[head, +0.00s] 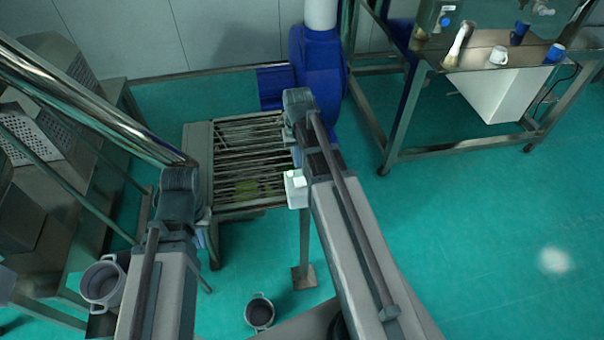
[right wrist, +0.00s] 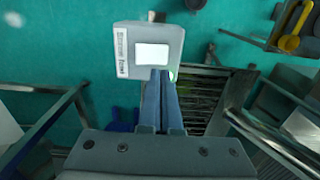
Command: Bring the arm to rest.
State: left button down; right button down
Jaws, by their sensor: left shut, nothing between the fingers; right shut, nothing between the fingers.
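My right gripper (right wrist: 161,74) shows in the right wrist view with its two blue-grey fingers together and nothing between them. Its tips are close to the lower edge of a light grey control box (right wrist: 118,40) with a white square button; I cannot tell whether they touch. In the head view the control box (head: 296,190) is at the sieve's front right corner, beside my right arm (head: 335,210). That arm hides the right gripper there. My left arm (head: 165,270) reaches in at the lower left, bent at its top joint. I cannot make out the left gripper.
The slatted vibrating sieve (head: 202,165) stands between and behind my arms, with a blue machine (head: 318,65) behind it. One pot (head: 259,312) is on the floor and another (head: 103,283) is at the left. A steel table (head: 470,143) stands at the right. The right floor is clear.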

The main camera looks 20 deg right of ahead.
jog(key=s+a+f+n+b, duration=0.3)
jog(key=s+a, duration=0.4)
jog(key=a, duration=0.3)
jog(key=s+a+f+n+h+b, duration=0.1)
jog(key=s+a+f+n+b, duration=0.1)
jog(key=s+a, duration=0.4)
jog(key=a+n+b, duration=0.1)
jog(key=a, duration=0.4)
jog(key=shift+s+a+f+n, duration=0.2)
jog(key=shift+s+f+n, duration=0.1)
jog(key=shift+s+f, duration=0.1)
jog(key=shift+d, duration=0.1)
